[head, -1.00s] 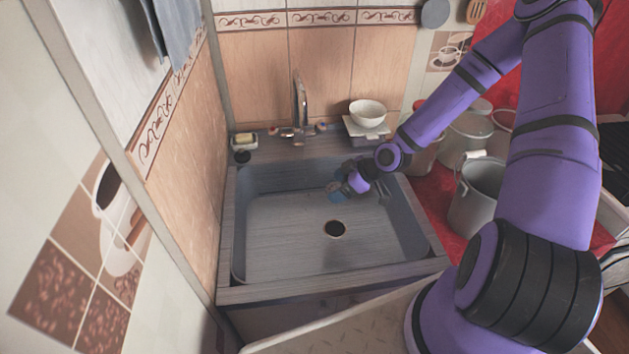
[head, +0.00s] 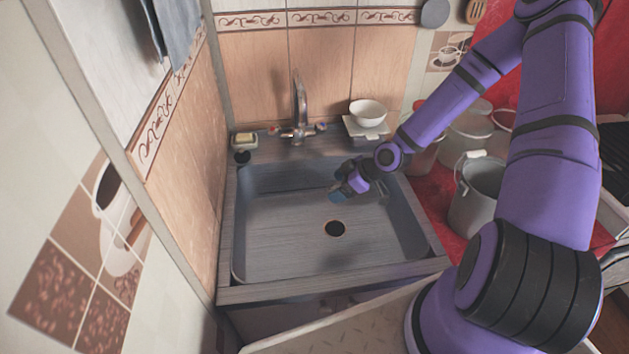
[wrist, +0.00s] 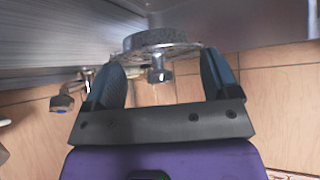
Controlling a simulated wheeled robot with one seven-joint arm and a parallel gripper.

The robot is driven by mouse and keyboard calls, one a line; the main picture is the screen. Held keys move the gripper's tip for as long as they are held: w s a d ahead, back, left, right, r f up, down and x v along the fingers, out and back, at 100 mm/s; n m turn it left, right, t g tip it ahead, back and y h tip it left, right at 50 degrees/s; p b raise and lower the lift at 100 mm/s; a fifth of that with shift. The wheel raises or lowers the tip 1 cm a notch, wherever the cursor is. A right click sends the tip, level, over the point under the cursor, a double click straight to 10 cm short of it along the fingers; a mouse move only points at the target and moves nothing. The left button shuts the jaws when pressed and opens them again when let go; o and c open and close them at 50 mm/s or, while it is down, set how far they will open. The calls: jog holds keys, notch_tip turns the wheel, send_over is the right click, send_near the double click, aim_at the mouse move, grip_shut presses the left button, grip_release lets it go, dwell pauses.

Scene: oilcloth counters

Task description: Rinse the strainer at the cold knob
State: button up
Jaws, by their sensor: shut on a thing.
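My gripper (wrist: 161,72) is shut on the strainer (wrist: 160,40), a round grey metal piece with a small knob, seen between the two blue fingers in the wrist view. In the head view my gripper (head: 340,191) hangs over the right half of the sink (head: 280,225), and the strainer cannot be made out there. The tap (head: 300,105) stands at the sink's back edge, up and left of my gripper. It has a left knob (head: 274,130) with a reddish tint and a right knob (head: 321,127).
The open drain (head: 335,229) lies in the sink floor. A soap dish (head: 245,140) sits at the back left, and a white bowl (head: 367,112) at the back right. A grey bucket (head: 473,195) stands right of the sink. The sink's left half is clear.

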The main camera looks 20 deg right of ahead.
jog(key=s+d+r, duration=0.2)
jog(key=s+r, duration=0.2)
jog(key=shift+s+d, duration=0.2)
dwell(0.4)
dwell(0.7)
jog(key=shift+w+a+f+m+t+h, duration=0.25)
jog(key=shift+w+a+m+t, duration=0.1)
jog(key=shift+w+m, duration=0.25)
jog(key=shift+w+a+f+m+t+h, duration=0.15)
jog(key=shift+w+a+m+t+h, duration=0.15)
jog(key=shift+w+m, duration=0.3)
jog(key=w+m+t+h, duration=0.2)
jog(key=w+m+h, duration=0.4)
jog(key=w+m, duration=0.2)
jog(key=shift+w+d+f+m+t, duration=0.15)
jog(key=shift+w+d+m+t, duration=0.1)
jog(key=shift+d+m+t, duration=0.15)
